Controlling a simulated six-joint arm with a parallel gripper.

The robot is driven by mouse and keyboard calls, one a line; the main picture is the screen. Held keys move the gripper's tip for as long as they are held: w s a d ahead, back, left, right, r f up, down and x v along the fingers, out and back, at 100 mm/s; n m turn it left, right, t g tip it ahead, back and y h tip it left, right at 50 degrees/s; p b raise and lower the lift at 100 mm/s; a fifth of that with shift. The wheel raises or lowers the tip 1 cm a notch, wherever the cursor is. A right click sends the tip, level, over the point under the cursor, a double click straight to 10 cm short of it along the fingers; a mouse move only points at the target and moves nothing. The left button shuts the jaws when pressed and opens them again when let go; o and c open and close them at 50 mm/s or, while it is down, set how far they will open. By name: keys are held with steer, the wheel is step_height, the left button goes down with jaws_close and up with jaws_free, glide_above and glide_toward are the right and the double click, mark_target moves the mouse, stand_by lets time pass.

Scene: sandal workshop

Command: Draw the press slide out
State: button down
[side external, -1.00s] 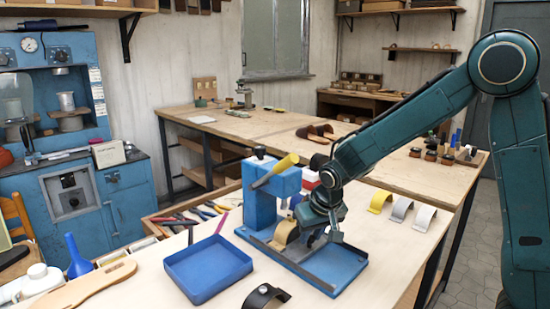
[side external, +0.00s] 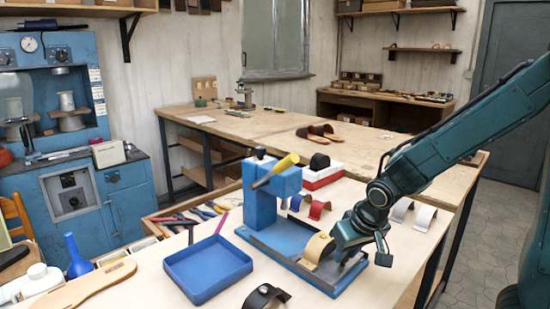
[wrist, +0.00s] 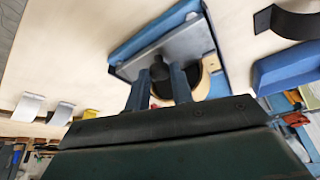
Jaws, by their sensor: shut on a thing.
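The blue press (side external: 262,212) stands on the front table, its flat base running toward the lower right. The grey press slide (wrist: 170,48) lies on the base in the wrist view. It carries a tan arched strap (side external: 318,247) over a form, out from under the press head. My gripper (side external: 352,256) is low at the slide's outer end, beside the strap. In the wrist view my gripper (wrist: 160,82) has its two fingers around the slide's dark knob (wrist: 159,68), shut on it. The side view hides the knob behind my gripper.
A blue tray (side external: 208,270) and a black strap (side external: 265,297) lie left and in front of the press. Red (side external: 318,209) and white (side external: 424,218) straps stand behind. Bare table lies in front of the base.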

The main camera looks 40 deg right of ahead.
steer(key=c, duration=1.2)
jaws_free()
steer(key=shift+s, duration=0.2)
steer(key=shift+r, duration=0.1)
steer(key=v, duration=1.3)
steer(key=shift+r, duration=0.3)
steer(key=shift+s, duration=0.15)
steer(key=s+n+t+y, duration=0.1)
steer(key=s+n, duration=0.3)
steer(key=s, duration=0.5)
steer(key=shift+a+r+y, duration=0.3)
steer(key=shift+r+y, duration=0.1)
steer(key=shift+r, duration=0.05)
